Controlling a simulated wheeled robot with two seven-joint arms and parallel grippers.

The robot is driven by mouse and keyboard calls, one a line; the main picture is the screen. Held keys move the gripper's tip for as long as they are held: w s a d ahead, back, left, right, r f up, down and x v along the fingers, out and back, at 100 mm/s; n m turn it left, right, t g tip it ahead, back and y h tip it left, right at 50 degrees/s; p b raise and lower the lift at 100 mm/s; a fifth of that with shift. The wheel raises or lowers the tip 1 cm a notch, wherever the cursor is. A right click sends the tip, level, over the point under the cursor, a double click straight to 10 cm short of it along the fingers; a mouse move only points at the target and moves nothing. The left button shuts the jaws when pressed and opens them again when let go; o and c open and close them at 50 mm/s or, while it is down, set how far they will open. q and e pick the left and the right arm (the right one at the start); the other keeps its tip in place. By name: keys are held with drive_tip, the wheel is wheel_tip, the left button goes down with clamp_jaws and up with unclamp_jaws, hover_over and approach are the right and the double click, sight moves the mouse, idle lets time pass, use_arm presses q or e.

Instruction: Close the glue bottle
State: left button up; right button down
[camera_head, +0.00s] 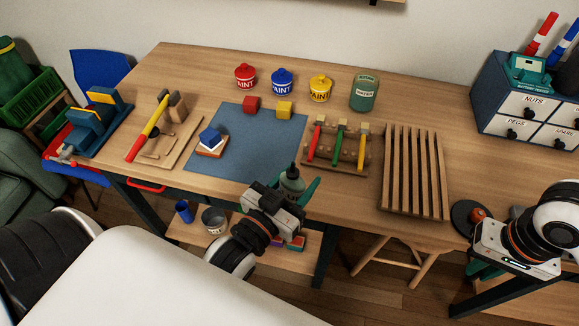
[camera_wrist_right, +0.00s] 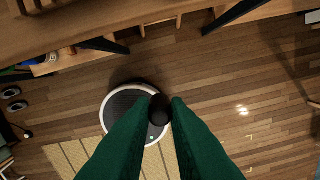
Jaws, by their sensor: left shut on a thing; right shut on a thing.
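The glue bottle (camera_head: 291,183) is dark green with a narrow black tip and stands upright at the front edge of the workbench, in front of the blue mat. My left gripper (camera_head: 294,190) is shut around it; its wrist hides the bottle's lower part. My right gripper (camera_wrist_right: 159,108) is shut on a small dark rounded piece (camera_wrist_right: 159,110), which looks like the bottle's cap. In the head view that arm is at the far right, well apart from the bottle, and its own wrist hides the piece. The right wrist view shows floor below the fingertips.
On the workbench (camera_head: 215,65) are a blue mat (camera_head: 235,160) with blocks, a tool rack (camera_head: 340,148), a slatted wooden rack (camera_head: 414,172), paint cans (camera_head: 282,82) and a teal jar (camera_head: 364,92). A drawer cabinet (camera_head: 525,100) stands at right. A round base (camera_wrist_right: 118,112) is on the floor.

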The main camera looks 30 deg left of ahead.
use_arm(q)
drive_tip(key=w+d+m+g+h, duration=0.4)
drive_tip(key=w+d+m+h, duration=0.1)
drive_tip(key=d+h, duration=0.4)
drive_tip(key=shift+d+r+m, duration=0.4)
drive_tip(key=shift+d+m, duration=0.3)
drive_tip(key=shift+d, duration=0.3)
drive_tip(key=shift+s, duration=0.1)
use_arm(e)
drive_tip(key=w+a+r+m, duration=0.2)
drive_tip(key=a+r, duration=0.7)
drive_tip(key=a, duration=0.3)
drive_tip(key=w+a+r+m, duration=0.1)
drive_tip(key=w+a+r, duration=0.1)
drive_tip(key=a+r, duration=0.6)
drive_tip(key=a, duration=0.5)
drive_tip(key=shift+w+a+r+m, duration=0.15)
drive_tip(key=shift+w+r+m, duration=0.2)
drive_tip(key=shift+w+m, duration=0.05)
wheel_tip(320, 180, down, 4)
drive_tip(key=shift+f, duration=0.1)
